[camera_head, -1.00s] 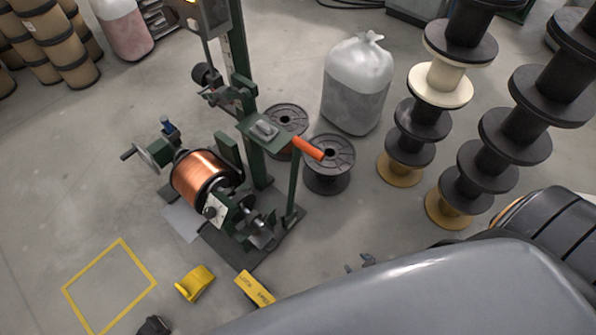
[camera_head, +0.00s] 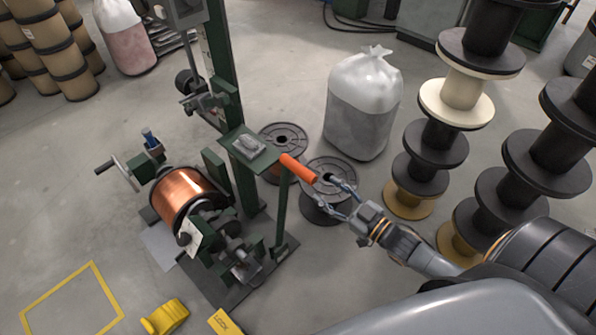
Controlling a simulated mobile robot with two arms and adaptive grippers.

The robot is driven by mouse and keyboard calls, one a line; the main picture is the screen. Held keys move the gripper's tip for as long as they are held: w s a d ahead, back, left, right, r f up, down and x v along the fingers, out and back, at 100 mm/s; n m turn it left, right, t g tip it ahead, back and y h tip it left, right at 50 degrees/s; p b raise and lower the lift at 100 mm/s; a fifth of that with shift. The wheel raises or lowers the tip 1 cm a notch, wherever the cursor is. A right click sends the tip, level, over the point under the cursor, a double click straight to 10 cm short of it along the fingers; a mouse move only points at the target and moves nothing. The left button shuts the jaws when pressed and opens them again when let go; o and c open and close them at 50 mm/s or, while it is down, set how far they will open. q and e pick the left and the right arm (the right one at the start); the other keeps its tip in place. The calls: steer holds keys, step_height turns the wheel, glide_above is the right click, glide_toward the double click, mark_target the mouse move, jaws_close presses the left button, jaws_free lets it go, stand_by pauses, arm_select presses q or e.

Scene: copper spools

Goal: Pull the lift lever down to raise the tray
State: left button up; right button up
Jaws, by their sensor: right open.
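The lift lever (camera_head: 299,169) has an orange-red grip and sticks out to the right from the green machine, beside a small green shelf (camera_head: 247,148) on a post. It slopes slightly down to the right. My right gripper (camera_head: 336,197) is open, its fingers pointing left toward the lever's free end, and it looks apart from the lever. A spool wound with copper (camera_head: 186,199) sits low on the machine. I cannot tell which part is the tray; a dark base plate (camera_head: 210,283) lies under the machine. My left gripper is not in view.
Black empty spools (camera_head: 327,177) stand on the floor behind the lever and my gripper. A clear sack (camera_head: 364,103) and tall spool stacks (camera_head: 437,145) stand to the right. A yellow block (camera_head: 166,317) and a yellow floor outline (camera_head: 73,303) are at lower left.

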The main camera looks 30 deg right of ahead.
mark_target(298, 169)
steer(key=b+x, duration=0.2)
steer(key=x, duration=0.8)
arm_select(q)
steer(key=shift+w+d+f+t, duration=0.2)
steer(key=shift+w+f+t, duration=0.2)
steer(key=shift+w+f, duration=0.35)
arm_select(e)
steer(key=shift+w+a, duration=0.3)
steer(key=shift+w, duration=0.35)
steer(key=shift+c, duration=0.4)
jaws_close()
